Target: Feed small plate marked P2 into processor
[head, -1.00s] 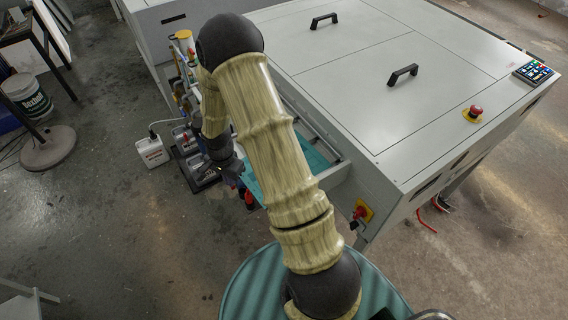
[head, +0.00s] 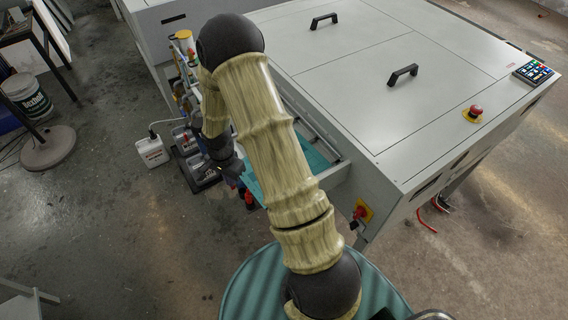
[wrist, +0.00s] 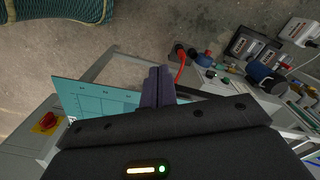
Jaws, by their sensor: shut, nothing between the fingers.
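A teal plate (wrist: 95,98) lies at the open feed side of the processor, below my gripper, with thin dark lines and small marks too small to read. In the head view a teal surface (head: 316,156) shows on both sides of my arm, which hides its middle. The grey processor (head: 385,95) stands to the right of my arm. My gripper (wrist: 158,88) is shut and empty, its fingers side by side over the plate's far edge. I cannot tell whether they touch it. In the head view my gripper (head: 236,168) is partly hidden beside the feed opening.
A red rotary switch (wrist: 45,122) sits on the processor's side, and a red stop button (head: 474,111) is on its top. Bottles and dark trays (head: 198,172) stand along the feed side. Floor to the left is mostly clear.

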